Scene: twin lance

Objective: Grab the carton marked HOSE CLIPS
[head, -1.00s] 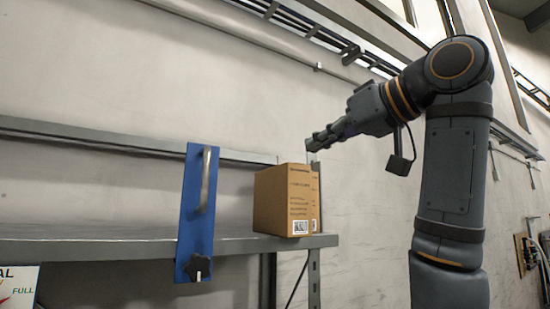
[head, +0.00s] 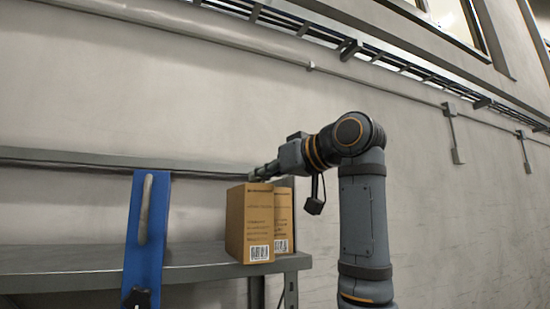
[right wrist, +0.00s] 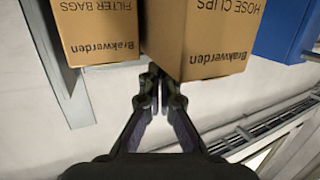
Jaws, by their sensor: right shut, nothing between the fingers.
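The carton marked HOSE CLIPS (right wrist: 205,40) shows upside down in the right wrist view, its lettering cut off by the top edge. In the head view it appears to be the nearer brown carton (head: 248,222), at the right end of the shelf. The FILTER BAGS carton (right wrist: 97,30) stands beside it, partly hidden in the head view (head: 284,220). My left gripper is out of view.
A blue panel with a handle (head: 146,235) stands at the shelf's front, left of the cartons. The grey metal shelf (head: 80,263) is bare further left. A pale wall (head: 440,200) rises behind, with rails high up.

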